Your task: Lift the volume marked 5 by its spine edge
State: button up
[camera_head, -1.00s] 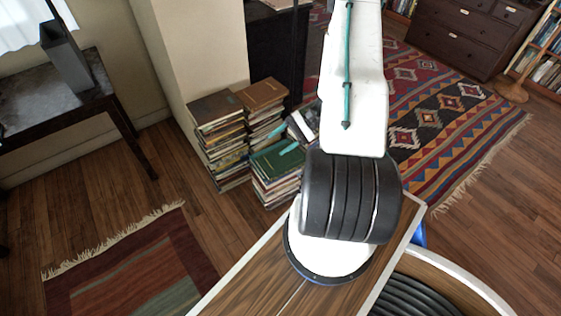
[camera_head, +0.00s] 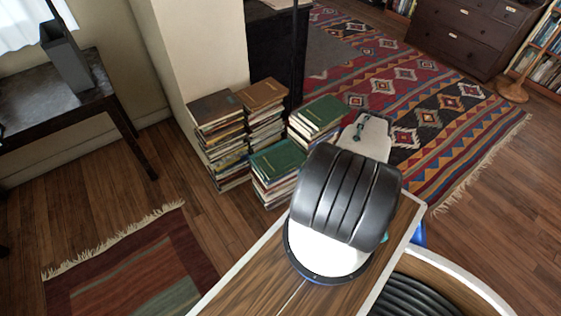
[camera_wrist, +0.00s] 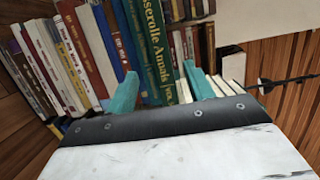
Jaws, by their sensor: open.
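My gripper (camera_wrist: 160,68) shows in the wrist view as two teal fingers spread apart, open and with nothing held. In line with the gap between them is a green spine (camera_wrist: 150,45) with gold lettering that reads "...sserole Annals" and a "VOL" mark near its lower end. The number after it is too small to read, so I cannot tell whether this is volume 5. I cannot tell whether the fingers touch any book.
The head view shows several floor stacks: two topped by brown books (camera_head: 213,107) (camera_head: 262,93) and two by green books (camera_head: 277,160) (camera_head: 317,113). A wall pillar (camera_head: 195,45) stands behind. A patterned rug (camera_head: 425,115) lies to the right, a dark table (camera_head: 60,100) at left.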

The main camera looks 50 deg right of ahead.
aim_at(292, 169)
jog(key=w, duration=0.7)
jog(key=shift+w+r, duration=0.1)
jog(key=shift+w, duration=0.15)
grip_shut()
